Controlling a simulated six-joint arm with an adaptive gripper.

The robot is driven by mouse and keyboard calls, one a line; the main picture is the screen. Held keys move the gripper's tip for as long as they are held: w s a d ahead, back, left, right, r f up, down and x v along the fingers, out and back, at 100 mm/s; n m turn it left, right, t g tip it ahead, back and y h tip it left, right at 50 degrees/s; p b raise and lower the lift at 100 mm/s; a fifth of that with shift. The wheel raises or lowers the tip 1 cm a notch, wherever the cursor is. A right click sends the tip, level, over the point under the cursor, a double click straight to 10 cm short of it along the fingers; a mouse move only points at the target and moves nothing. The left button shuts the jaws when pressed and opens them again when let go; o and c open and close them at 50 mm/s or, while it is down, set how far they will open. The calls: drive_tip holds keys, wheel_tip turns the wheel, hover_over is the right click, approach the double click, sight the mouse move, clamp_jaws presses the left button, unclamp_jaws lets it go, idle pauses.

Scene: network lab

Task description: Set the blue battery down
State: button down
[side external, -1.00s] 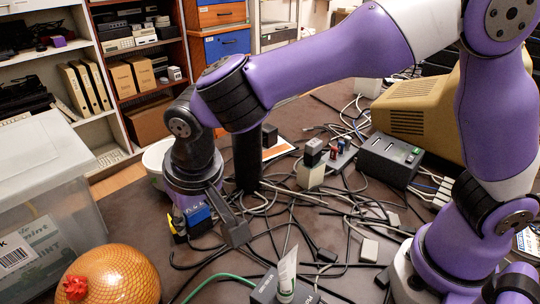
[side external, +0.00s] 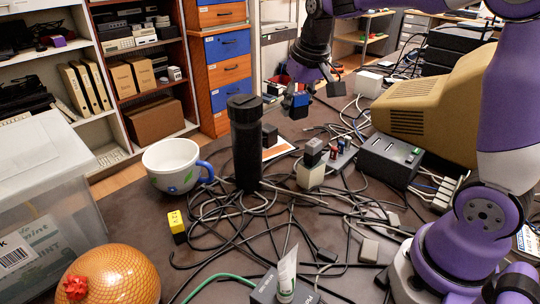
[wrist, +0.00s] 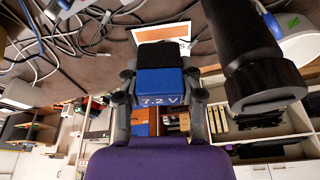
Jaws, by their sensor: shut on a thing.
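The blue battery (side external: 299,101), black at one end, is in my gripper (side external: 312,96) at the far side of the table in the side view, above the table top. In the wrist view, the blue battery (wrist: 160,85) shows "7.2 V" on its face and sits between both fingers of my gripper (wrist: 158,80). The gripper is shut on it. Whether the battery touches anything below is hard to tell.
A tall black cylinder (side external: 245,145) stands mid-table, beside a white mug (side external: 172,163). A yellow block (side external: 177,226) lies in front. Cables (side external: 250,225) tangle across the middle. A charger (side external: 311,175), a dark box (side external: 390,160) and a beige monitor (side external: 430,105) stand right.

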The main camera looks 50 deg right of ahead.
drive_tip(key=w+d+f+m+h, duration=0.1)
drive_tip(key=w+d+f+m, duration=0.15)
drive_tip(key=d, duration=0.25)
drive_tip(key=w+d+f+m, duration=0.2)
drive_tip(key=w+d, duration=0.1)
drive_tip(key=d, duration=0.3)
hover_over(329, 132)
drive_tip(key=a, duration=0.1)
drive_tip(key=shift+m+g, duration=0.25)
drive_tip(key=shift+g, duration=0.15)
drive_tip(key=f, duration=0.5)
drive_tip(key=s+f, duration=0.1)
drive_tip(key=f, duration=0.1)
drive_tip(key=shift+a+f, duration=0.1)
drive_tip(key=shift+f, duration=2.15)
drive_tip(key=shift+f, duration=0.1)
drive_tip(key=shift+c, duration=2.3)
unclamp_jaws()
drive_tip(key=shift+f, duration=0.1)
